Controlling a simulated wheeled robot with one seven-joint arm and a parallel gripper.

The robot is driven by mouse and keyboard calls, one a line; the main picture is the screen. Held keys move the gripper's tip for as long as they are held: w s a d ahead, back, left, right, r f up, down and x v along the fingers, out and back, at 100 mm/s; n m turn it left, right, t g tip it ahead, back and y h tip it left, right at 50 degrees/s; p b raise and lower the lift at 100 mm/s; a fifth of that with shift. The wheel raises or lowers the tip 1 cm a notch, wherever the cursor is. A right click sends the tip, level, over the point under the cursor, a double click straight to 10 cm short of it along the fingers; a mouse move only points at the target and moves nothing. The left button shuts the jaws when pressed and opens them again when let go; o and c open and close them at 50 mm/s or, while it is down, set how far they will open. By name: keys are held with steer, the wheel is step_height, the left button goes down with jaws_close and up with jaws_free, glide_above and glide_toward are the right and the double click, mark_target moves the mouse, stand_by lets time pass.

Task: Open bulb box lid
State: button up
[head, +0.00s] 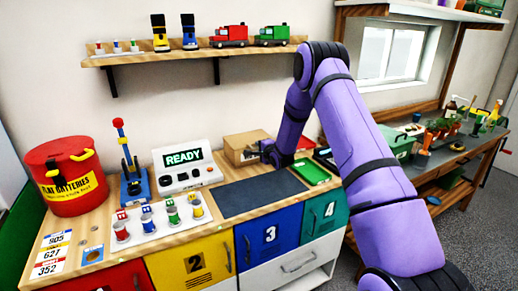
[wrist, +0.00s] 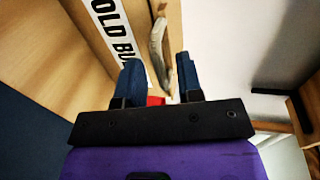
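The bulb box (head: 240,149) is a brown cardboard box at the back of the workbench, left of my gripper (head: 269,153). In the wrist view the box (wrist: 95,45) fills the upper left, with a white label reading "OLD BU…", partly hidden by a finger. A grey curved piece (wrist: 157,50) lies along the box edge, between and beyond the blue fingertips. My gripper (wrist: 160,68) is open, its fingers apart with nothing clearly held. I cannot tell whether a finger touches the box. The lid looks down in the head view, but my gripper hides part of it.
A wooden shelf (head: 195,54) with toys hangs above. A red battery bin (head: 68,176) stands far left.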

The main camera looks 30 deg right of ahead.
steer(key=shift+w+f, duration=0.15)
steer(key=shift+w, duration=0.5)
jaws_close()
